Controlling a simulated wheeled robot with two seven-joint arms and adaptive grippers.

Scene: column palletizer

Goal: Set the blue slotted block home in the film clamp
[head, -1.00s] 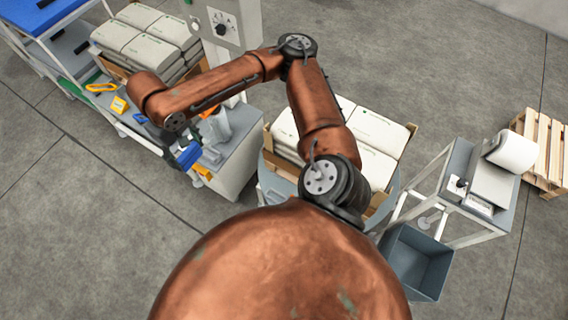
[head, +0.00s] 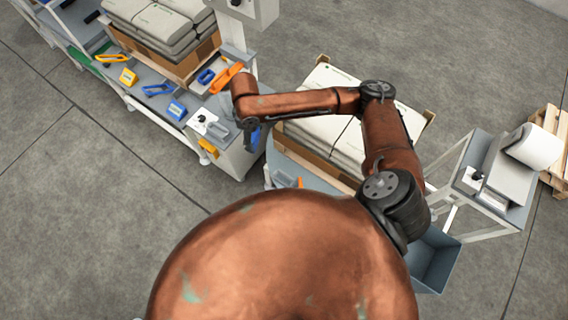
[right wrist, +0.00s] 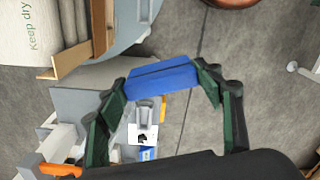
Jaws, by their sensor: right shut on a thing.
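The blue slotted block (right wrist: 162,80) is held between the dark green fingers of my right gripper (right wrist: 160,88) in the right wrist view. In the head view, the block (head: 255,137) shows partly below the right gripper (head: 250,126), just off the bench's right end. I cannot tell for sure which fixture is the film clamp. A white plate with a black mark (head: 471,179) sits on the stand by the white roll at right, apart from the block. A similar plate (head: 201,118) sits beside a grey fixture on the bench. My left gripper is not in view.
The bench holds a blue piece (head: 177,110), a yellow piece (head: 128,77) and an orange tool (head: 226,77). Stacked sacks (head: 330,84) stand between bench and stand. A grey bin (head: 436,262) is below the stand (head: 515,215). A white roll (head: 529,146) tops it.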

